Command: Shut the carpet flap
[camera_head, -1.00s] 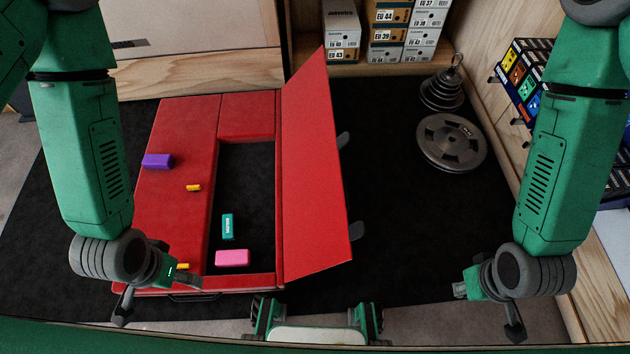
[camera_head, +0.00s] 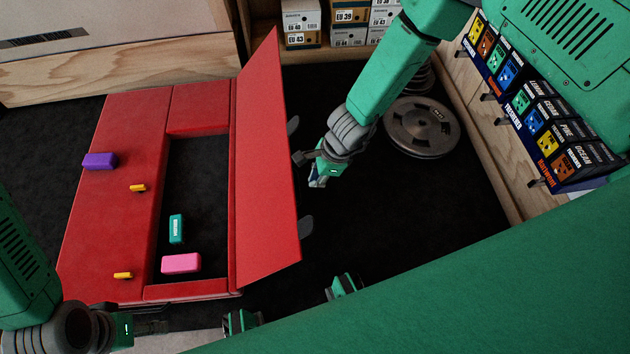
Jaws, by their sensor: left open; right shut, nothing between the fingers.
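The red flap (camera_head: 265,170) stands up, open, along the right side of the opening in the red crash pad (camera_head: 118,215). Two dark tabs stick out from the flap's right edge. Inside the opening (camera_head: 196,200) lie a teal block (camera_head: 177,229) and a pink block (camera_head: 181,263). My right gripper (camera_head: 316,178) is shut and empty, just to the right of the flap between the two tabs, apparently apart from it. My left gripper (camera_head: 150,328) is open, low at the bottom left, near the front edge of the pad.
A purple block (camera_head: 100,160) and two small yellow pieces (camera_head: 138,188) lie on the pad's left part. Shoe boxes (camera_head: 350,15) fill the back shelf. Boxed items (camera_head: 545,120) line the right wall.

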